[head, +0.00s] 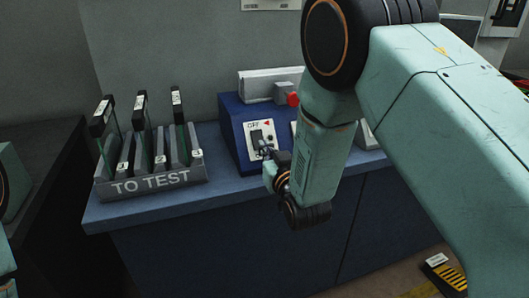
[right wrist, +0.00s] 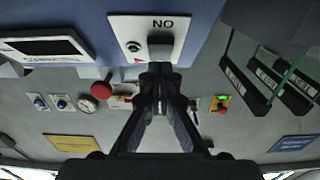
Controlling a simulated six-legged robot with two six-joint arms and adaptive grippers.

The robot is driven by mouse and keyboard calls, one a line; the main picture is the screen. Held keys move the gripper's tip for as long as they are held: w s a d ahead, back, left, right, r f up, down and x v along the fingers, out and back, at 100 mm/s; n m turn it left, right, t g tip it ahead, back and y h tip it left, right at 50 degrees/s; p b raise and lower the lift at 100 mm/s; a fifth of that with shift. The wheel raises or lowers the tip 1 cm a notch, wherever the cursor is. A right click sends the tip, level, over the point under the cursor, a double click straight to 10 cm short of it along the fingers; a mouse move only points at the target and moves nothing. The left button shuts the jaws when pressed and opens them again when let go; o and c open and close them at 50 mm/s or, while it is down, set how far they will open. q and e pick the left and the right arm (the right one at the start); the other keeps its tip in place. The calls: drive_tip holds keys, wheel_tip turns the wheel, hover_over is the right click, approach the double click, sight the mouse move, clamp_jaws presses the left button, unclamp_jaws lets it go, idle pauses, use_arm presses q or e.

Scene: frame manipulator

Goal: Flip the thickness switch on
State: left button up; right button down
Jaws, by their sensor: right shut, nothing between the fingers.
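The thickness switch sits on a white panel (head: 268,127) on the front of a blue box (head: 232,115). The panel has an OFF label and a red triangle at its top. My right gripper (head: 268,153) is shut and empty, with its tips at the lower part of the panel, partly covering it. In the right wrist view the closed fingertips (right wrist: 160,72) are right by the grey switch (right wrist: 160,46), under an upside-down ON label. I cannot tell whether they touch it. My left gripper is out of view.
A TO TEST rack (head: 150,180) with several dark-framed panes stands on the blue bench (head: 150,211), left of the box. A red button (head: 293,99) is at the box's upper right.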

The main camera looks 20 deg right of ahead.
drive_tip(key=shift+w+f, duration=0.65)
drive_tip(key=b, duration=0.1)
drive_tip(key=f+t+b, duration=0.1)
drive_tip(key=b, duration=0.1)
drive_tip(key=shift+w+f, duration=0.1)
drive_tip(key=shift+w, duration=0.15)
drive_tip(key=shift+r+p, duration=0.25)
drive_tip(key=shift+p, duration=0.05)
drive_tip(key=shift+r, duration=0.1)
drive_tip(key=shift+s, duration=0.1)
